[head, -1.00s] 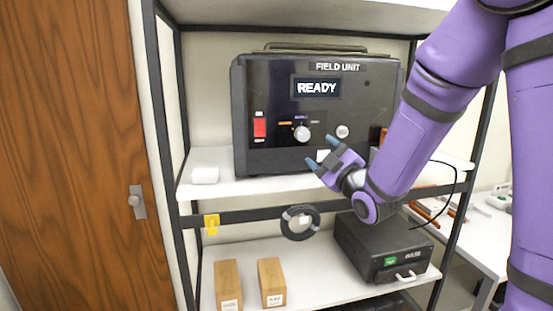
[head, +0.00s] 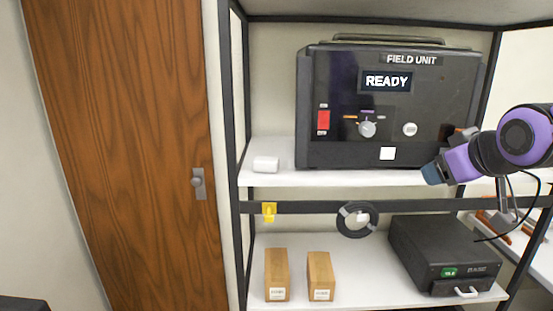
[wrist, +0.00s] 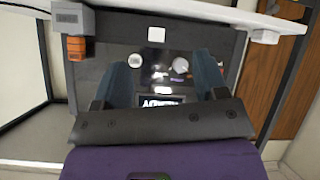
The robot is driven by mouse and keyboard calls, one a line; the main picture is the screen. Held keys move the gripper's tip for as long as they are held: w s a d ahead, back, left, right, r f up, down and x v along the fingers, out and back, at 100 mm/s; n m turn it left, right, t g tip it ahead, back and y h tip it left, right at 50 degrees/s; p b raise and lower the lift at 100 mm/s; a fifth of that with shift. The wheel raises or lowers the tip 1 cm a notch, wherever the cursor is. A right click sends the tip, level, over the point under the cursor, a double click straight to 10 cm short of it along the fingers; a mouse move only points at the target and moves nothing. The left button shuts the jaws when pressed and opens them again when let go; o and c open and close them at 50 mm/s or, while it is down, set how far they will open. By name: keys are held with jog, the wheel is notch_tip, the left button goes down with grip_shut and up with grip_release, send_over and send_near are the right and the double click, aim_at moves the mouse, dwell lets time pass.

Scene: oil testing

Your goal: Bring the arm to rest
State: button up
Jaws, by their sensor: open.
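My purple arm reaches in from the right edge of the head view. My gripper (head: 436,173) is at the front of the upper shelf, to the right of and below the white square on the field unit. In the wrist view my gripper (wrist: 163,80) has its two blue fingers apart with nothing held between them. The black field unit (head: 340,140) stands on the upper shelf, its screen reading READY. It also shows upside down behind the fingers in the wrist view (wrist: 100,85).
A white roll (head: 265,164) lies on the upper shelf (head: 270,180). Below are two cardboard boxes (head: 276,275) and a dark instrument (head: 430,250). A wooden door (head: 120,150) is at left.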

jog(key=s+m+g, duration=0.3)
jog(key=s+g, duration=0.2)
jog(key=s, duration=1.1)
jog(key=shift+s+a+f+m+g, duration=0.3)
jog(key=shift+a+m+g, duration=0.1)
dwell(0.6)
